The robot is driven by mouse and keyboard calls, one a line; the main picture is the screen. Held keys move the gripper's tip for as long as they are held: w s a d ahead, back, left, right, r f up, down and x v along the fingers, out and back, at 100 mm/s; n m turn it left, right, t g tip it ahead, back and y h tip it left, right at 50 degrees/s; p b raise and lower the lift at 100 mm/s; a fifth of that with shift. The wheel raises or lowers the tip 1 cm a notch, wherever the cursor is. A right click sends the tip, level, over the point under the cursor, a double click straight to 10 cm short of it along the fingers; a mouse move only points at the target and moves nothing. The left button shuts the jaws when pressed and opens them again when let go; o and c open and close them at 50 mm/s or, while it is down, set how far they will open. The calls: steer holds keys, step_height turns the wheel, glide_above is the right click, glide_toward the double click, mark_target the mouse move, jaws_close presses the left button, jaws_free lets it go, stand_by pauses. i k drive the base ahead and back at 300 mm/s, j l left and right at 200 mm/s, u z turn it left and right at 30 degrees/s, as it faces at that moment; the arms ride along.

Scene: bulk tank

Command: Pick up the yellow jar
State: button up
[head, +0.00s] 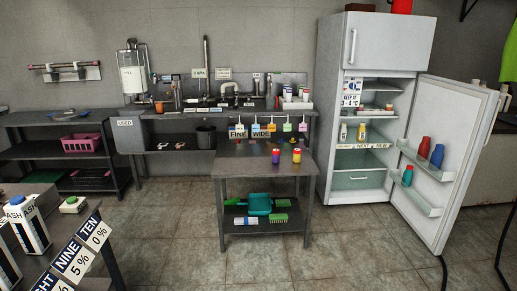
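A small jar with a yellow body and a reddish top (297,156) stands upright on the small grey table (240,165) in the middle of the room. A small yellowish bottle (361,132) also stands on a shelf in the open fridge. My gripper is not in view.
The fridge (375,45) stands behind and right of the table, its door (455,150) swung open to the right. A green dustpan (259,204) lies on the table's lower shelf. A counter with cartons (30,222) is at the near left. The tiled floor before the table is clear.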

mark_target(296, 152)
steer(key=i+z, duration=0.15)
steer(key=i, duration=0.3)
steer(key=i+j+z, duration=0.2)
steer(key=i, duration=0.25)
steer(key=i+j+z, duration=0.15)
steer(key=i, duration=0.25)
steer(key=i+j+z, duration=0.15)
steer(key=i, duration=0.3)
steer(key=i+j+z, duration=0.15)
steer(key=i, duration=0.3)
steer(key=i+j+z, duration=0.15)
steer(key=i, duration=0.3)
steer(key=i+j+z, duration=0.15)
steer(key=i+j, duration=0.15)
steer(key=i, duration=0.15)
